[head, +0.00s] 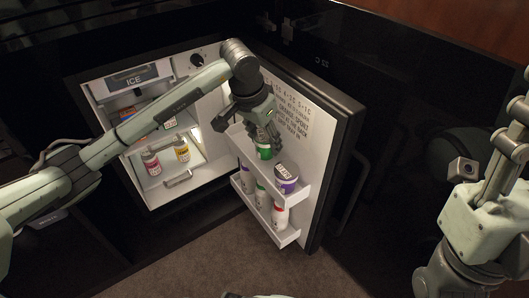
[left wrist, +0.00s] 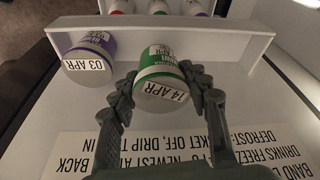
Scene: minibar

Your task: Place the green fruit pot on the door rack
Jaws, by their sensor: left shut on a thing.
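The green fruit pot (head: 264,152) has a white label, which reads "14 APR" in the left wrist view (left wrist: 163,72). My left gripper (head: 262,134) is shut on it, with one finger on each side of the pot in the left wrist view (left wrist: 171,92). The pot is at the upper door rack (head: 300,198), beside the inner face of the open fridge door. I cannot tell whether its base touches the rack floor. A purple pot (head: 286,185), labelled "03 APR" in the left wrist view (left wrist: 90,58), is in the same rack.
The lower door rack (head: 284,239) holds several bottles. Inside the fridge, a red-labelled bottle (head: 151,163) and a yellow-labelled bottle (head: 182,149) stand below the ICE compartment (head: 133,77). My left forearm crosses in front of the fridge opening. Carpet lies clear below the door.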

